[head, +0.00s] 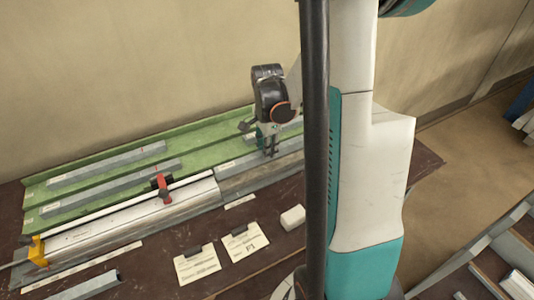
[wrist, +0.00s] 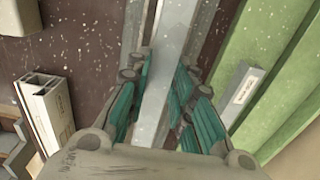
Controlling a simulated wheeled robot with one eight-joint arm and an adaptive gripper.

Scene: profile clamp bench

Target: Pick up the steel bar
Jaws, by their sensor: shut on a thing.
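A pale grey steel bar (wrist: 172,45) runs lengthwise between the teal-padded fingers of my gripper (wrist: 162,75) in the wrist view. The fingers are shut on it, one on each side. In the head view my gripper (head: 268,151) points down over the right part of the bench, and the bar (head: 236,164) shows beside its fingers, partly hidden behind my arm. I cannot tell whether the bar is clear of the grey bed beneath it.
A green tray (head: 85,171) behind holds other grey bars (head: 107,163). A red clamp (head: 162,186) and a yellow end piece (head: 38,249) stand on the left. Two clipped paper cards (head: 196,265) and a white block (head: 292,217) lie in front. A hollow profile (wrist: 45,110) shows in the wrist view.

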